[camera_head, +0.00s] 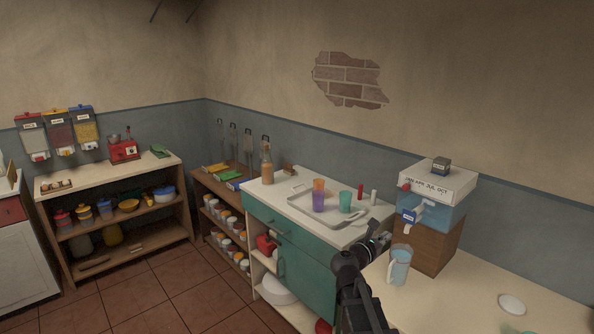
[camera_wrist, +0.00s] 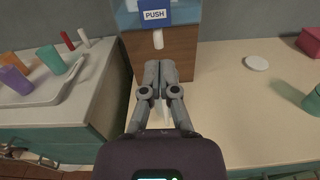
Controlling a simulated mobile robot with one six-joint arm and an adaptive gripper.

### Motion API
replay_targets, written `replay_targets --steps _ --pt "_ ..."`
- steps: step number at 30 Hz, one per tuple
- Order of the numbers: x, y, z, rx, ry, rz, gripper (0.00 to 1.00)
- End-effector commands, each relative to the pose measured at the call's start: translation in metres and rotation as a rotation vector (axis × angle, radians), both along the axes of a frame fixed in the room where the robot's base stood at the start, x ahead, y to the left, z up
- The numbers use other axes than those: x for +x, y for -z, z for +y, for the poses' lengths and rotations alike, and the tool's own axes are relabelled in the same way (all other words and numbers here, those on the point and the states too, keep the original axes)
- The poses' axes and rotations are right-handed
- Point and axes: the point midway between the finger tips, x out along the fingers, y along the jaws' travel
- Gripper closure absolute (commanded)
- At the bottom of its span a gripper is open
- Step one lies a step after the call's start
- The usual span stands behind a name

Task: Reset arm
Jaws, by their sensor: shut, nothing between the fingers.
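My gripper (camera_wrist: 161,72) is shut and empty in the wrist view, its grey fingertips together just below the spout (camera_wrist: 158,39) of the dispenser. In the head view my gripper (camera_head: 384,238) is small, partly hidden by my dark arm, and left of the dispenser. The dispenser (camera_head: 432,215) has a blue tank, a white top and a blue push tap, and stands on a brown wooden block (camera_head: 432,250). A clear cup with a handle (camera_head: 400,268) stands on the counter in front of the block. In the wrist view my fingers hide most of that spot.
A tray (camera_head: 338,221) with purple, orange and teal cups sits on the green cabinet to the left. Red and white small cylinders stand behind it. A white disc (camera_head: 512,304) lies on the counter at right, with a green cup (camera_wrist: 312,98) farther right. Counter between is clear.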

Motion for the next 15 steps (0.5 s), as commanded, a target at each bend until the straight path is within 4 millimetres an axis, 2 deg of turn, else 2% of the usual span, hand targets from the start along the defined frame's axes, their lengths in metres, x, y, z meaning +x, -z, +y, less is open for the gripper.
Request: replay_targets --steps 8,15 --pt "-0.027 0.033 -0.005 0.324 0.108 -0.160 1.00" --pt "-0.063 0.081 0.004 0.747 0.320 -0.366 1.00"
